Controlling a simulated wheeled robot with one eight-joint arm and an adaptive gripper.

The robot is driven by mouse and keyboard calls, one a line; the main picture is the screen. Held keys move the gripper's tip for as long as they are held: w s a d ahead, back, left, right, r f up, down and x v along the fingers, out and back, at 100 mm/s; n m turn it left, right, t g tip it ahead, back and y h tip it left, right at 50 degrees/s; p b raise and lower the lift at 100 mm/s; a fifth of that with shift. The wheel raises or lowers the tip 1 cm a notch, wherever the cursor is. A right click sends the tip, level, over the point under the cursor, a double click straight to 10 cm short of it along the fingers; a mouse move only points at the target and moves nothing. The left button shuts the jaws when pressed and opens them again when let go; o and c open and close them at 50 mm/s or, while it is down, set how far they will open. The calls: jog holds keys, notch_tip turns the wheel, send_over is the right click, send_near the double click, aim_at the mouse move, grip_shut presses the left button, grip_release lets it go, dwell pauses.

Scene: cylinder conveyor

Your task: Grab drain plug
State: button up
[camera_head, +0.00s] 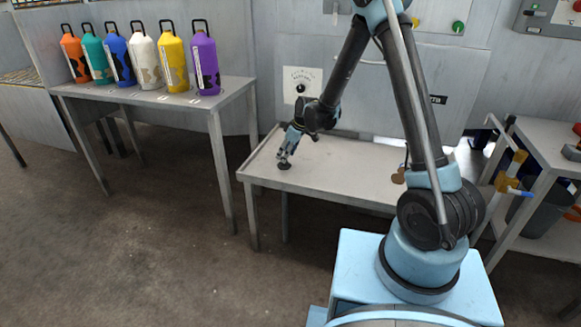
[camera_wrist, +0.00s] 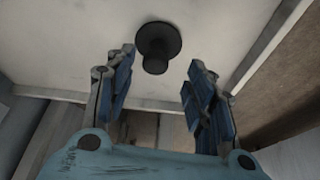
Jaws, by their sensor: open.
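The drain plug (camera_wrist: 158,46) is a dark, round, flanged piece on the pale table top, close to the table's edge. In the head view it is a small dark spot (camera_head: 284,165) at the left end of the low table. My gripper (camera_wrist: 160,58) is open, with its two blue-padded fingers apart. The plug lies between and just beyond the fingertips in the wrist view, and I see no contact. In the head view my gripper (camera_head: 285,153) points down right above the plug.
The low table (camera_head: 340,178) is mostly bare. Several coloured cylinders, one of them purple (camera_head: 205,64), stand on a taller table (camera_head: 236,84) at the left. A shelf unit (camera_head: 545,140) with a dark bin (camera_head: 540,212) stands at the right. A panelled wall is behind.

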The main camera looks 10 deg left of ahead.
jog(key=shift+w+x, duration=0.2)
jog(key=shift+x, duration=1.95)
jog(key=shift+d, duration=0.1)
grip_shut()
